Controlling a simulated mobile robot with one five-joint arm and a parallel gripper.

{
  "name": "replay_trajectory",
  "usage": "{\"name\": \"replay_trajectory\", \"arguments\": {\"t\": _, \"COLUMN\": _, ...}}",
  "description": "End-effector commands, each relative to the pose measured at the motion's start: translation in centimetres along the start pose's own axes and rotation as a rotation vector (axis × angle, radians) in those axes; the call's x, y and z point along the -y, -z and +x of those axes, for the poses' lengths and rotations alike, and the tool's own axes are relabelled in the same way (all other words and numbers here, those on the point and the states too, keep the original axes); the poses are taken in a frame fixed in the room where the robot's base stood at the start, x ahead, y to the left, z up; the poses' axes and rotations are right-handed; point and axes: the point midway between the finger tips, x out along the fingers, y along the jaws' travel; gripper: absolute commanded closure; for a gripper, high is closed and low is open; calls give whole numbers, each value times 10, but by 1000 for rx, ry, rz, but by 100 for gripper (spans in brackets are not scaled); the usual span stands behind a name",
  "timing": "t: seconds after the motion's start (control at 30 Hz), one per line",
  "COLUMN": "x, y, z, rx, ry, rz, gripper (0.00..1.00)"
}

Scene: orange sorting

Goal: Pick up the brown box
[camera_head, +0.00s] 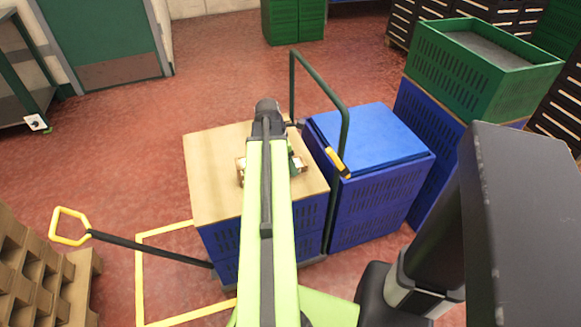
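A small brown box (241,168) lies on the tan board (215,190) that tops a blue crate stack. My green arm crosses over the box and hides its middle, so only parts show on both sides of the arm. Something pale and green shows at its right part, too small to make out. The dark far end of my arm is above the back part of the board, beyond the box in the picture. My gripper's fingers do not show, so I cannot tell where they are relative to the box.
A blue-lidded crate (375,140) stands right of the board, with a green cart handle (345,120) between them. A green crate (480,65) sits at the back right. A pallet jack handle (70,227) and wooden pallets (40,275) are at the left.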

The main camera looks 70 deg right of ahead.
Motion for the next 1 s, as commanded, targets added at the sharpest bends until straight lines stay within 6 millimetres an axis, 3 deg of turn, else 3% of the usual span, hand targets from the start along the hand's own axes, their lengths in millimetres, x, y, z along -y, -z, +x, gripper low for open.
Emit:
{"name": "replay_trajectory", "arguments": {"t": 0.03, "x": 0, "y": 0, "z": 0, "rx": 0, "ry": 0, "rz": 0, "gripper": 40}}
{"name": "replay_trajectory", "arguments": {"t": 0.43, "x": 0, "y": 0, "z": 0, "rx": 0, "ry": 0, "rz": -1, "gripper": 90}}
{"name": "replay_trajectory", "arguments": {"t": 0.77, "x": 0, "y": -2, "z": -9, "rx": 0, "ry": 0, "rz": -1, "gripper": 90}}
{"name": "replay_trajectory", "arguments": {"t": 1.0, "x": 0, "y": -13, "z": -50, "rx": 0, "ry": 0, "rz": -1, "gripper": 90}}
